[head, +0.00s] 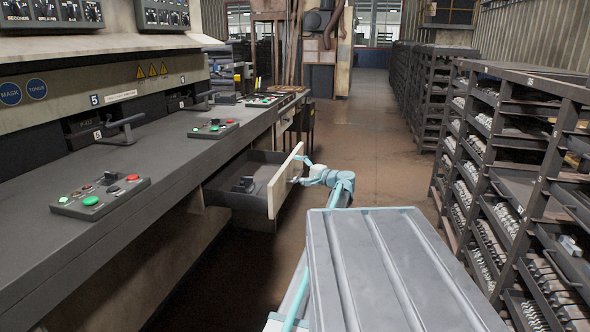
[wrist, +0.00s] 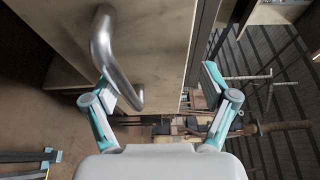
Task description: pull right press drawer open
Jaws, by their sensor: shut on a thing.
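The drawer (head: 229,200) under the long grey press bench is pulled out into the aisle, with a small dark object (head: 243,185) inside. Its pale front panel (head: 284,180) faces right. My gripper (head: 301,180) is at the outer face of this panel. In the wrist view, the curved metal handle (wrist: 106,45) stands out from the pale panel (wrist: 158,40). The exact contact at the fingertips is hard to see.
The bench (head: 150,170) runs along the left with button boxes (head: 100,196) on top. A dark rack (head: 520,160) full of metal parts stands at the right. The brown floor (head: 375,130) between them is clear farther back.

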